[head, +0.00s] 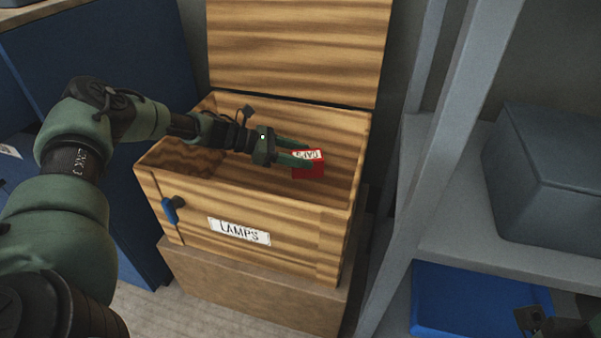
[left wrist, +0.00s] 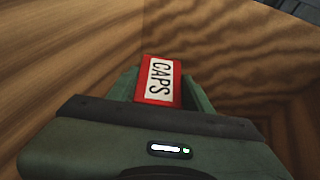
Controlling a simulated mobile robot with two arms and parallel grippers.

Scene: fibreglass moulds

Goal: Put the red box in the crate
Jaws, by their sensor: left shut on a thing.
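My left gripper (head: 306,160) reaches in over the crate from the left, shut on the red box. The left wrist view shows the red box (left wrist: 157,80) between the fingers, with wood-grain walls around it. The gap between the box and the crate floor cannot be told. My right gripper (head: 545,325) shows only partly at the lower right corner.
The crate stands on a brown block (head: 250,285). A grey shelf unit (head: 450,130) with an upright post is close on the right, carrying a grey bin (head: 550,180). A blue tray (head: 450,300) lies below it. A blue cabinet (head: 100,60) stands on the left.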

